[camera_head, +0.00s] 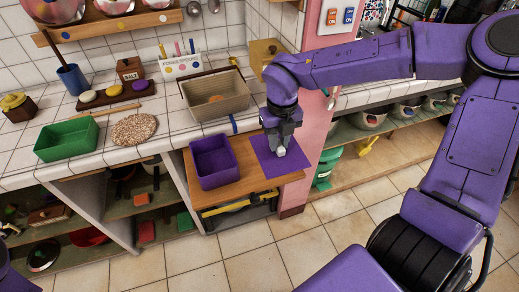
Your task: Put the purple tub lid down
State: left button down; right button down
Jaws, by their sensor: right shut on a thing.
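The purple tub lid (267,160) is a flat purple square at the right part of a wooden board (238,190). My right gripper (280,151) points down over it and is shut on its pale knob. The lid looks level and at or very near the board; I cannot tell whether it touches. The open purple tub (213,163) stands on the board just left of the lid, uncovered. A bit of my left arm shows at the lower left edge; its gripper cannot be made out clearly.
A green tub (67,140), a round speckled mat (134,129) and a beige tub (216,96) stand on the tiled counter behind and left. A pink post (309,115) rises close to the right of the lid. Open shelves (150,207) lie below.

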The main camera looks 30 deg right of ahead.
jog(key=w+f, duration=0.2)
jog(key=w+d+f+p, duration=0.1)
jog(key=w+f, duration=0.1)
jog(key=w, duration=0.1)
jog(key=w+f, duration=0.2)
jog(key=w, duration=0.1)
jog(key=shift+d+f+p, duration=0.25)
jog(key=shift+d+p, duration=0.15)
jog(key=f+p, duration=0.1)
jog(key=f, duration=0.2)
jog(key=shift+w+f+p, duration=0.15)
jog(key=shift+w+p, duration=0.2)
jog(key=shift+p, duration=0.05)
jog(key=shift+f, duration=0.45)
jog(key=c, duration=1)
grip_release()
